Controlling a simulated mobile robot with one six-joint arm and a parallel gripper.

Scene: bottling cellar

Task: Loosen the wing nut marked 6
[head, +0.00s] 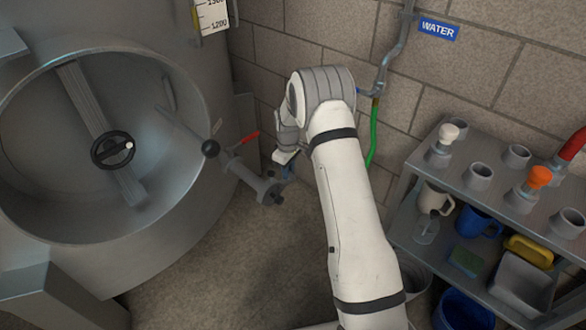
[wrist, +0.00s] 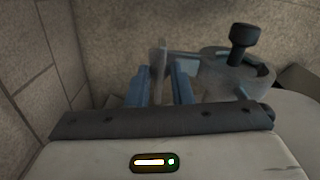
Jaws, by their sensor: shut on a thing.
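My gripper (wrist: 160,82) has its two blue fingers shut on a flat grey wing, which looks like the wing nut (wrist: 160,52). A short rod joins it to a grey round fitting (wrist: 225,72). No number can be read on the nut. In the head view my gripper (head: 288,170) is beside the end of the outlet pipe fitting (head: 268,190) on the tank. The nut itself is too small or hidden to make out there.
The grey tank (head: 150,255) with a handwheel (head: 112,150) stands at the left. A red lever (head: 249,138) and black ball knob (head: 210,149) are close to my gripper. A green hose (head: 373,135) hangs behind. A loaded shelf rack (head: 540,222) stands right.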

